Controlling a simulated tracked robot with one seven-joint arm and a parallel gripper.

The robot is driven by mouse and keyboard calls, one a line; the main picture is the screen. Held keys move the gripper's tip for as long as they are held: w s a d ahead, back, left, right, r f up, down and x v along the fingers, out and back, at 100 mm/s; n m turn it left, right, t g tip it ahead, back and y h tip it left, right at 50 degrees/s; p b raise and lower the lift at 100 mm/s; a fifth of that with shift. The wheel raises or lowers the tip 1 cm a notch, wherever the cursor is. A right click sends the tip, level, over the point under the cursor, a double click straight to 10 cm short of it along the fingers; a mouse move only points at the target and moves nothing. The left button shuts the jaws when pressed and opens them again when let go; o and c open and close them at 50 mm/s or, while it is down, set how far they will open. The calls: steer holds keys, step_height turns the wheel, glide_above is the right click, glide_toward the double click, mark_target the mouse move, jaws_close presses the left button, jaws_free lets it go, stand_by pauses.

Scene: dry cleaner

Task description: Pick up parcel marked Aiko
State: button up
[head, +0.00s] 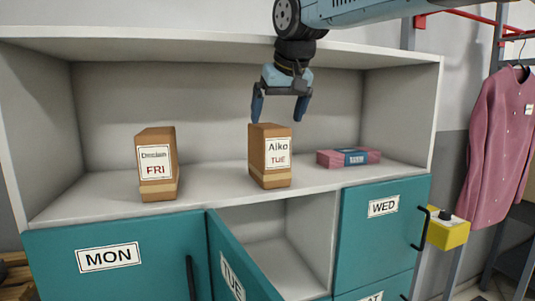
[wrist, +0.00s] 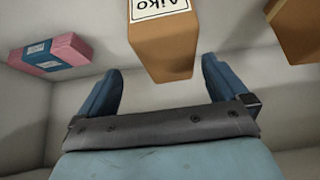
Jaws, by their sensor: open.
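The parcel marked Aiko (head: 270,156) is a brown box with a white label reading "Aiko TUE". It stands upright on the open shelf, above the compartments. My gripper (head: 281,116) is open just above it, pointing down, with one finger to each side of its top. In the wrist view the Aiko parcel (wrist: 162,42) shows between and beyond the open fingers of my gripper (wrist: 160,90). I cannot tell whether the fingers touch it.
A second brown parcel (head: 156,164), labelled FRI, stands to the left. A pink packet with a blue band (head: 348,157) lies to the right. The TUE door (head: 232,262) is open below; the MON door (head: 110,262) and WED door (head: 381,225) are shut. Bare shelf separates the parcels.

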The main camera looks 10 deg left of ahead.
mark_target(272, 126)
steer(key=shift+s+a+x, duration=0.1)
steer(key=shift+s+x, duration=0.05)
steer(key=shift+x, duration=0.95)
steer(key=shift+s+a+x, duration=0.1)
steer(key=shift+s+x, duration=0.1)
steer(key=shift+x, duration=0.95)
steer(key=shift+s+a+x, duration=0.1)
steer(key=shift+s+x, duration=0.05)
steer(key=shift+x, duration=0.95)
steer(key=shift+f, duration=0.2)
steer(key=shift+c, duration=0.3)
steer(key=c, duration=1.2)
